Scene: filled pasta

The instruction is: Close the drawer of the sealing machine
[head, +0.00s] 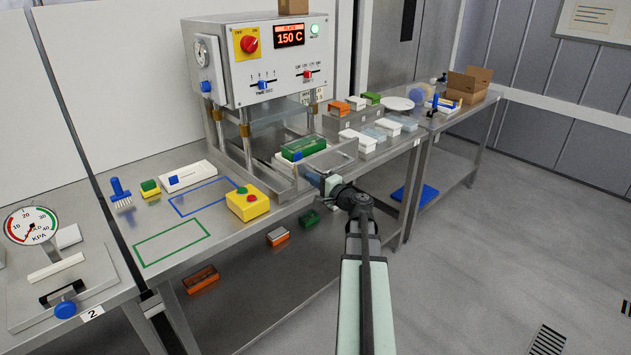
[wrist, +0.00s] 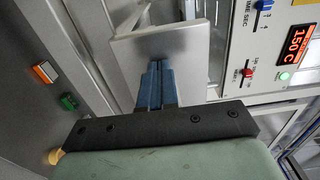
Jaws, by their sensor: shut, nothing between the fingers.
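The sealing machine (head: 258,60) stands on the steel bench with its display reading 150 C. Its metal drawer (head: 328,160) is low at the front, and its front plate stands out from the machine body. A green tray (head: 303,147) sits in the drawer area behind that plate. My gripper (head: 316,176) is at the plate's outer face. In the wrist view its blue fingers (wrist: 157,72) are together with nothing between them, and their tips overlap the drawer plate (wrist: 190,45). Whether they touch it cannot be told.
A yellow button box (head: 247,203) stands left of the drawer. White and clear trays (head: 357,140) are to the right. Coloured boxes, one orange (head: 201,279), lie on the lower shelf. A gauge device (head: 55,260) is at far left. The floor at right is open.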

